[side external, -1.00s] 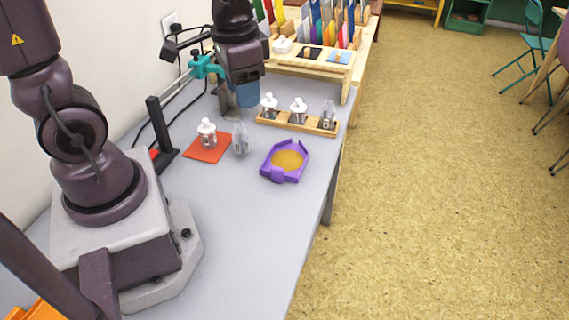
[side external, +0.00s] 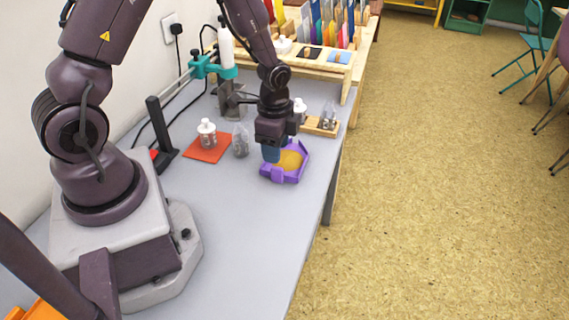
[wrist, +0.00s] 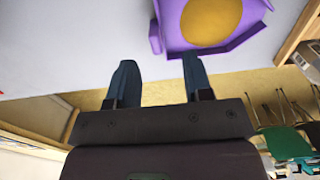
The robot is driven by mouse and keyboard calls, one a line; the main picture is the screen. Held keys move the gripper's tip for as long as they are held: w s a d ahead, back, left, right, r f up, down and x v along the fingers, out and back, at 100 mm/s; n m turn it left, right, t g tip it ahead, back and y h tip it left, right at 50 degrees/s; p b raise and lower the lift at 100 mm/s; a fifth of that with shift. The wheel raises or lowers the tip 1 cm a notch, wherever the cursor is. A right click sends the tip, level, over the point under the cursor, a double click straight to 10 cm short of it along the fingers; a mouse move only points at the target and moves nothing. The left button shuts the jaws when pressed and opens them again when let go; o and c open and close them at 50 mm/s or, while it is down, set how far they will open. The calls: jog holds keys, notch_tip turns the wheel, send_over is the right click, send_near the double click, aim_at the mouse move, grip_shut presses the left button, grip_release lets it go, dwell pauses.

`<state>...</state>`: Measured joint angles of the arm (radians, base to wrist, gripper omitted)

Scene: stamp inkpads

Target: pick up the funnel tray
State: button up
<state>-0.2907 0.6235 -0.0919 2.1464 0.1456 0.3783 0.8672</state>
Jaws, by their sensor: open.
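The funnel tray is a purple tray (side external: 278,175) with a yellow-orange inside, lying on the grey table near its right edge in the side view. In the wrist view the purple tray (wrist: 172,25) is at the top, partly cut off by the frame edge. My gripper (side external: 271,155) points down at the tray's left side and hides part of it. In the wrist view my gripper (wrist: 158,64) has its two blue fingers apart with nothing between them; the tray lies beyond the fingertips. I see no clear contact with the tray.
A white-topped stamp (side external: 207,132) stands on a red mat (side external: 203,155) left of the tray, with a clear grey piece (side external: 240,140) beside it. A wooden rack (side external: 322,130) with stamps is behind the gripper. The table front is clear.

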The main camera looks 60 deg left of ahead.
aim_at(277, 167)
jog(key=shift+s+d+f, duration=0.1)
jog(key=shift+d+f, duration=0.05)
jog(key=shift+f, duration=1.65)
jog(key=shift+s+d+f, duration=0.1)
jog(key=shift+f, duration=1.65)
jog(key=shift+w, duration=0.1)
jog(key=c, duration=0.8)
